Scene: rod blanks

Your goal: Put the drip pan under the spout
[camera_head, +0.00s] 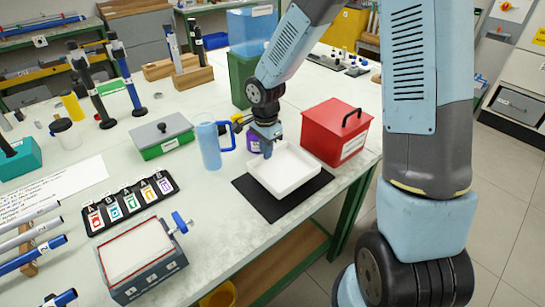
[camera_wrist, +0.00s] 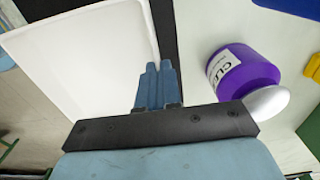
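The drip pan is a shallow white square tray (camera_head: 285,186) on a black mat (camera_head: 242,186) near the table's right front edge. It fills the left of the wrist view (camera_wrist: 75,70). My gripper (camera_head: 267,153) points down at the pan's far left rim. In the wrist view its blue fingers (camera_wrist: 157,70) are close together, with the pan's rim running between their tips. Whether the pan is lifted off the mat, I cannot tell. A grey box (camera_head: 150,275) with a blue tap-like fitting (camera_head: 180,222) stands at the front left; I cannot make out a spout opening.
A purple bottle (camera_wrist: 243,72) stands close beside my gripper. A blue jug (camera_head: 208,146) is left of the pan and a red box (camera_head: 322,132) right of it. A labelled black strip (camera_head: 130,204) lies behind the grey box. Bare tabletop lies between pan and grey box.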

